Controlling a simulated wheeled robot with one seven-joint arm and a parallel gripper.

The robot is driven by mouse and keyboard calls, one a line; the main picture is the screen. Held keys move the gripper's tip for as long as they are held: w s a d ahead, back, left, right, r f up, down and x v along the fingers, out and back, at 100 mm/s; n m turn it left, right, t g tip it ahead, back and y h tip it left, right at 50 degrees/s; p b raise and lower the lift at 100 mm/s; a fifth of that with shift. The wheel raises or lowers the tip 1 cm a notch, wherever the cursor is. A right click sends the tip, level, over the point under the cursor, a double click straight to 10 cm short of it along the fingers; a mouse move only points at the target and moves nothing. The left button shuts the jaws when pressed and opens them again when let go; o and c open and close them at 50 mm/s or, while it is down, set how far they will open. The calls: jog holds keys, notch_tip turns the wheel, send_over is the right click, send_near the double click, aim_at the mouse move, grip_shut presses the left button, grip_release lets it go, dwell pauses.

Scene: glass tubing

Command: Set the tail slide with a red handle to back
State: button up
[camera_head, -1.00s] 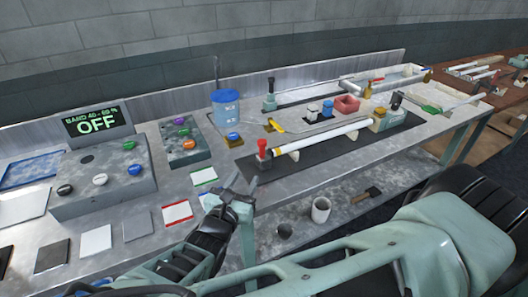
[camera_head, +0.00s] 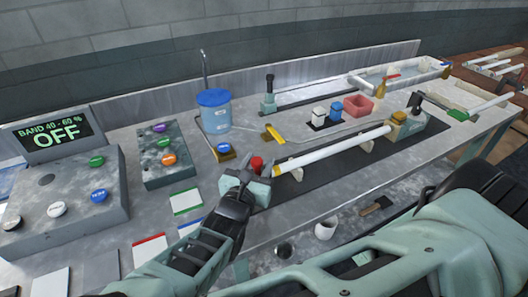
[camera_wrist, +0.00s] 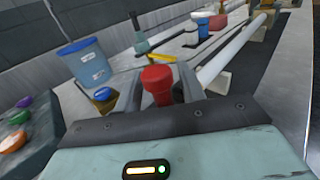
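The red handle (camera_head: 256,164) stands upright on the pale green tail slide block (camera_head: 259,184), at the near left end of a long white tube (camera_head: 330,151). In the wrist view the red handle (camera_wrist: 157,86) stands between the two fingers of my gripper (camera_wrist: 160,88). Narrow gaps show between the handle and the fingers, so the gripper looks open around it. In the head view my gripper (camera_head: 245,177) is at the block, and its fingers hide part of it. The exact slide position is hard to tell.
A black-handled block (camera_head: 269,100) stands on the row behind. A blue bucket (camera_head: 214,112) and a blue-topped yellow block (camera_head: 223,152) are left of the handle. A control box (camera_head: 65,200) and a display reading OFF (camera_head: 57,134) are at far left.

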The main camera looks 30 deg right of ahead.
jog(key=shift+w+d, duration=0.3)
jog(key=shift+d, duration=0.1)
grip_shut()
jog(key=shift+a+p, duration=0.4)
jog(key=shift+a, duration=1.35)
grip_release()
